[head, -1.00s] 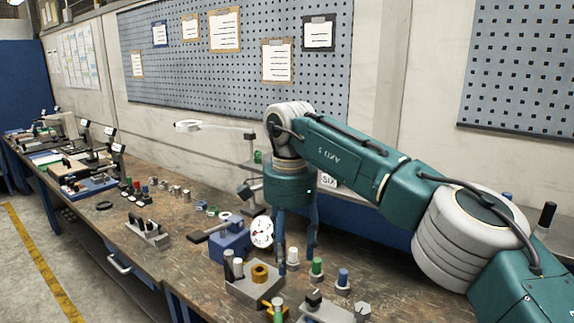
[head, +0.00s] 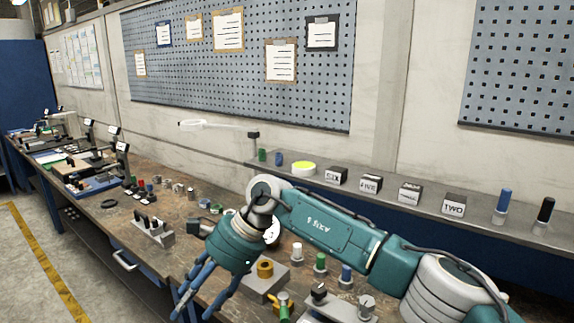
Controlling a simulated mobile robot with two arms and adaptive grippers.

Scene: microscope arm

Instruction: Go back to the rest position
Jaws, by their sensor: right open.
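My right gripper (head: 205,290) shows at the lower middle of the head view, its blue fingers spread apart and pointing down and to the left. The teal right arm crosses the bench from the lower right and hides part of the bench top. My left gripper is not in view.
A metal block with a brass ring (head: 265,268) sits just right of the gripper. A grey holder with black pegs (head: 152,232) stands to its left. The floor at left is clear.

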